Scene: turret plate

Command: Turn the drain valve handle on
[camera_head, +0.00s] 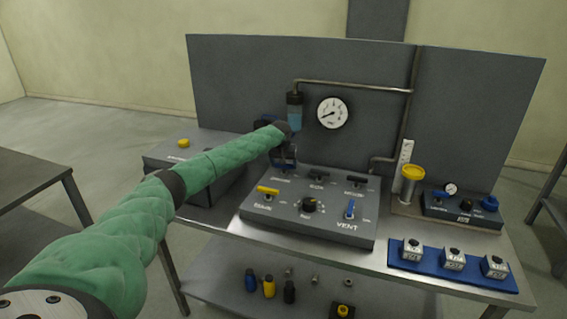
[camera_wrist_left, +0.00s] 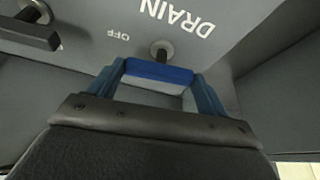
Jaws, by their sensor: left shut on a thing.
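The grey valve panel (camera_head: 310,222) stands on the bench. In the left wrist view, the drain valve has a round grey stem (camera_wrist_left: 161,50) beside the DRAIN label, with an OFF mark to its left. My left gripper (camera_head: 284,163) is over the panel's back left corner. In the left wrist view, its two blue fingers (camera_wrist_left: 160,80) are shut on the blue drain valve handle (camera_wrist_left: 158,72). The gripper hides most of the handle in the head view. My right gripper is not in view.
The panel also carries a yellow handle (camera_head: 268,190), a black knob (camera_head: 309,205), a blue VENT lever (camera_head: 350,208) and black handles at the back. A pressure gauge (camera_head: 332,113) and pipe stand behind. A blue tray (camera_head: 440,278) lies at the bench's right.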

